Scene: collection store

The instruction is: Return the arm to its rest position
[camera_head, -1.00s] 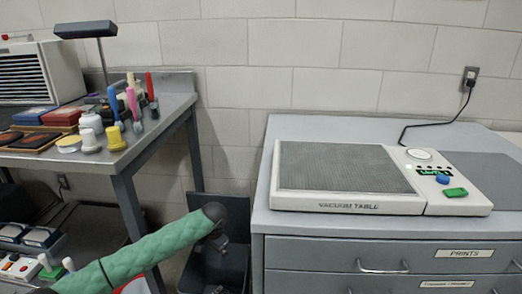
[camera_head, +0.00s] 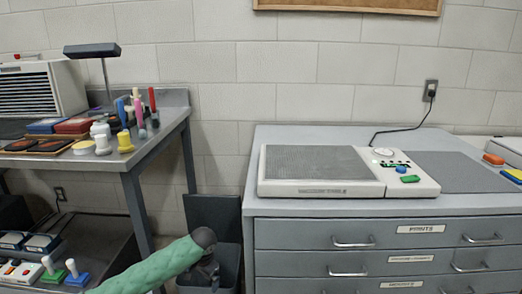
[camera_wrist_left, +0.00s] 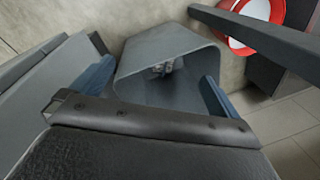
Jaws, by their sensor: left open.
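My left arm, in a green padded sleeve (camera_head: 160,265), comes in from the lower left in the head view. Its left gripper (camera_head: 209,270) hangs dark and small at the arm's end, in front of a grey bin (camera_head: 230,262). In the left wrist view the two blue fingers of the left gripper (camera_wrist_left: 155,88) stand wide apart with nothing between them. The bin's open mouth (camera_wrist_left: 140,42) lies beyond them, with a small grey item (camera_wrist_left: 163,68) inside that I cannot make out. My right gripper is not in view.
A grey drawer cabinet (camera_head: 290,232) stands right of the bin, with a vacuum table (camera_head: 275,189) on top. A metal workbench (camera_head: 165,122) with bottles and tools stands left. A red and white round thing (camera_wrist_left: 245,15) shows in the wrist view. Bare floor (camera_wrist_left: 290,140) lies right.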

